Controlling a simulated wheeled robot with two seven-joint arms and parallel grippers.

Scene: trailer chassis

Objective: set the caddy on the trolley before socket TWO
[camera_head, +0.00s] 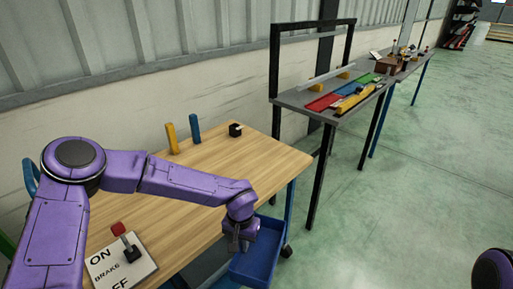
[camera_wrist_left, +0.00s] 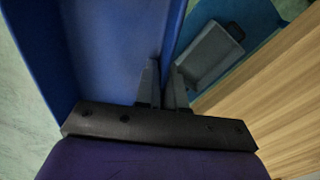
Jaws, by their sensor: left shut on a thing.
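The caddy (camera_head: 258,258) looks like an open blue tray, at the lower middle in the head view, beside the wooden table's right edge. Its floor and wall fill the upper left of the left wrist view (camera_wrist_left: 115,45). My left gripper (camera_head: 240,238) is shut on the caddy's side wall, which passes between its fingers (camera_wrist_left: 165,88). A wheel (camera_head: 287,251) shows behind the caddy; I cannot tell whether it belongs to the trolley. No label for socket TWO is readable. My right gripper is out of view.
The wooden table (camera_head: 205,175) carries a brake panel (camera_head: 107,262) with a red-knobbed lever, yellow and blue posts (camera_head: 195,129) and a black block (camera_head: 236,130). A grey bench (camera_head: 300,100) with coloured parts stands behind. A grey box (camera_wrist_left: 209,54) lies below. Green floor (camera_head: 420,190) is open at right.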

